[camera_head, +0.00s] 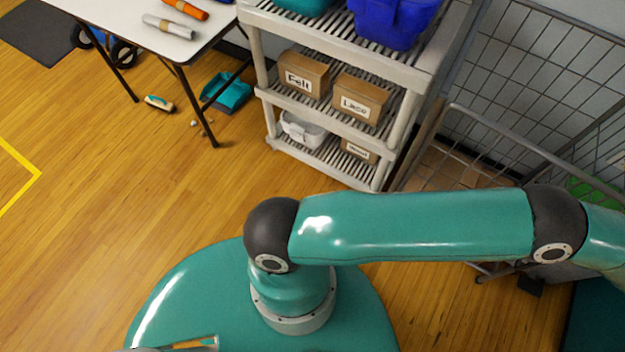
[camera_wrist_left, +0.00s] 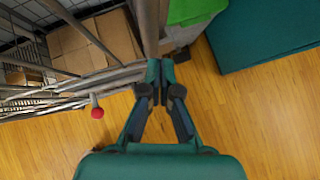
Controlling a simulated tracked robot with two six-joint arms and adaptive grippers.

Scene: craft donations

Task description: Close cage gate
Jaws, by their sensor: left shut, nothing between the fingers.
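The wire cage (camera_head: 540,50) with grey metal bars stands at the right of the head view. A lower barred panel (camera_head: 452,148) in front of it looks like the gate, but its lower part is behind my arm. In the left wrist view, grey cage bars (camera_wrist_left: 75,84) run in from the left to an upright post (camera_wrist_left: 148,28). A red knob (camera_wrist_left: 97,112) sits on a short stem below these bars. My left gripper (camera_wrist_left: 160,72) is shut and empty, its fingertips beside the post's lower end; I cannot tell whether they touch it. My right gripper is out of view.
Brown cardboard (camera_wrist_left: 95,40) lies inside the cage. A green item (camera_wrist_left: 196,10) and a teal block (camera_wrist_left: 265,30) are close right of the gripper. A shelf (camera_head: 395,65) with labelled boxes stands left of the cage. The wooden floor (camera_head: 130,190) at left is mostly clear.

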